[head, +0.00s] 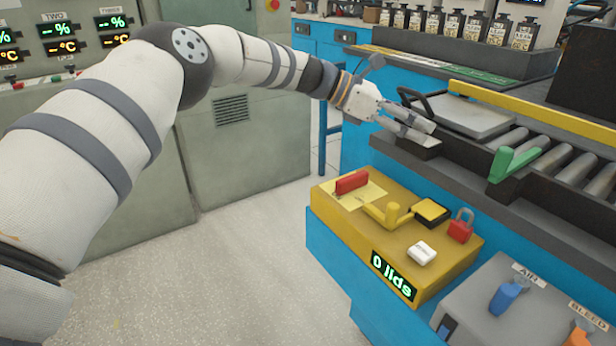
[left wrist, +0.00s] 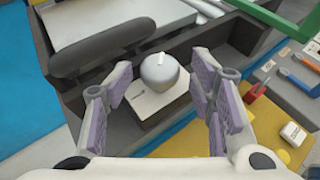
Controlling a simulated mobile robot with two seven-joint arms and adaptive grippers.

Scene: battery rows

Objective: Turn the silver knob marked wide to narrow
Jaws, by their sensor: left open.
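The silver knob (left wrist: 160,72) shows in the left wrist view as a rounded grey knob with a pale pointer mark on top. It sits on a white plate (left wrist: 143,103) with small dark lettering that I cannot read. My left gripper (head: 432,134) reaches over the dark edge of the conveyor in the head view. In the left wrist view the left gripper (left wrist: 160,95) is open, with one finger on each side of the knob and gaps between them. The knob is hidden behind the gripper in the head view. My right gripper is not in view.
A dark curved handle (left wrist: 100,48) stands close beside the knob. A yellow box (head: 345,226) with a padlock (head: 462,225) and a "0 lids" display (head: 394,276) sits below the conveyor. A green lever (head: 513,162) and rollers (head: 575,168) lie to the right.

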